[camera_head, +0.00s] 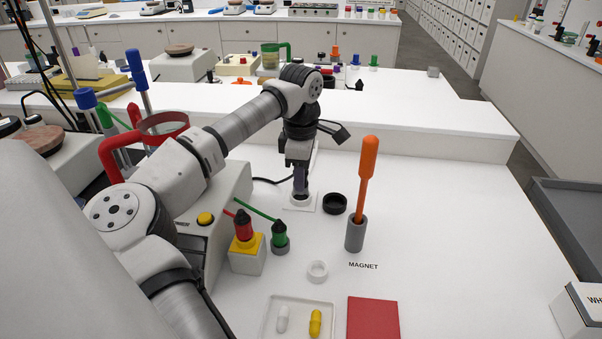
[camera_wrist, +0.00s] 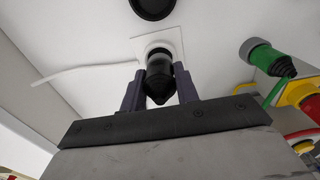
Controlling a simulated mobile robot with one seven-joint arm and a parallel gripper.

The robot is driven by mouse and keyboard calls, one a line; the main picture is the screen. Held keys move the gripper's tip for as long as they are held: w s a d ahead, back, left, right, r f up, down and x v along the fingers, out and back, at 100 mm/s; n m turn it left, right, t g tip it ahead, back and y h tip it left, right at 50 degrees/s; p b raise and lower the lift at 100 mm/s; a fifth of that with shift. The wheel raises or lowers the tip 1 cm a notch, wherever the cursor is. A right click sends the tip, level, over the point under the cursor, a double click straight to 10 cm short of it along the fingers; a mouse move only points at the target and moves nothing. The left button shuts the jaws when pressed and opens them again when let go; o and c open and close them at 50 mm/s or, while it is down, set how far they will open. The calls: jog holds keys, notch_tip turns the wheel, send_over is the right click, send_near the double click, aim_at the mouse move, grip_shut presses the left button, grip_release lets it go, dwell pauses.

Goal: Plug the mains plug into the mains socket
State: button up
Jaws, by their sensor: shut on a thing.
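The mains plug is black with a tapered end and shows between the fingers in the wrist view (camera_wrist: 159,82). My gripper (camera_head: 300,188) points down and is shut on it; its two fingers flank the plug in the wrist view (camera_wrist: 160,88). The mains socket is a white round collar on a square white plate, under my gripper in the head view (camera_head: 299,205) and just beyond the plug in the wrist view (camera_wrist: 176,44). The plug's front end is at the collar; I cannot tell how deep it sits.
A black round cup (camera_head: 335,204) and a grey holder (camera_head: 355,235) with an orange-handled tool (camera_head: 366,175) stand right of the socket. Red (camera_head: 243,226) and green (camera_head: 279,237) plugs stand front left. A white ring (camera_head: 317,271) lies in front.

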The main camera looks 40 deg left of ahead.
jog(key=shift+f+b, duration=0.75)
jog(key=shift+f, duration=0.45)
jog(key=o, duration=1.1)
jog(key=shift+c, duration=0.2)
notch_tip(320, 180, up, 14)
jog(key=shift+f+b, duration=0.1)
jog(key=shift+b, duration=0.6)
